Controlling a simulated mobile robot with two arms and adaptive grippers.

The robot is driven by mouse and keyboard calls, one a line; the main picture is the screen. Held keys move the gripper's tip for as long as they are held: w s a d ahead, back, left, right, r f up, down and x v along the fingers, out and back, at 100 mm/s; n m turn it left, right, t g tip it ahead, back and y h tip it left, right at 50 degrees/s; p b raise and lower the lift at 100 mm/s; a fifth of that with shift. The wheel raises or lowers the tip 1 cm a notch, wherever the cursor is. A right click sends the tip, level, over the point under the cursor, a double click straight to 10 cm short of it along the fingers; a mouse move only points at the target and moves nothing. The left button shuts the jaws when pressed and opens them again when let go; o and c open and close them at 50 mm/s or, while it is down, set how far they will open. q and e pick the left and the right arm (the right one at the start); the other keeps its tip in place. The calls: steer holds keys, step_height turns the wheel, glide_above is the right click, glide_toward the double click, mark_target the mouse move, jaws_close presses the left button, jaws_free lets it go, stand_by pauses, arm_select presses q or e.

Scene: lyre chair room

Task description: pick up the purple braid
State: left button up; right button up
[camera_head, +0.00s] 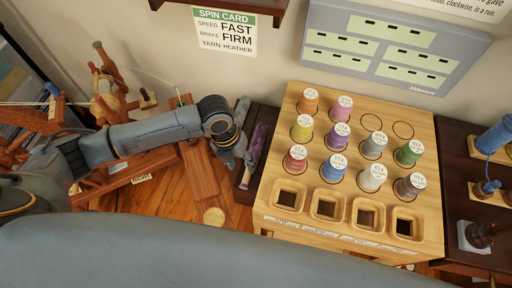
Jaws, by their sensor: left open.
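The purple braid (258,143) lies lengthwise on a narrow dark surface, just left of the wooden spool rack. It is long and thin, with a pale yellowish part at its near end. My left gripper (245,136) is open right beside the braid, on its left side, and partly covers the view of it. I cannot tell whether a finger touches the braid. My right gripper is not in view.
The wooden rack (284,236) holds several coloured thread spools and has square cups along its front. A spinning wheel (108,104) stands at the left. A dark table (458,150) with blue yarn (496,136) is at the right. A label board (385,50) hangs behind.

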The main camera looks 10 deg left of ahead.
mark_target(246, 173)
arm_select(q)
steer(key=shift+w+d+f, duration=0.1)
steer(key=shift+f, duration=0.55)
steer(key=shift+d+f, duration=0.1)
steer(key=shift+f, duration=0.4)
steer(key=f, duration=0.3)
steer(key=shift+w+d+f, duration=0.25)
steer(key=shift+d+f, duration=0.05)
steer(key=shift+d, duration=0.05)
steer(key=shift+f, duration=0.5)
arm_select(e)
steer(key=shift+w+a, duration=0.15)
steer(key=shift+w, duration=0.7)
arm_select(q)
steer(key=shift+c, duration=0.9)
jaws_close()
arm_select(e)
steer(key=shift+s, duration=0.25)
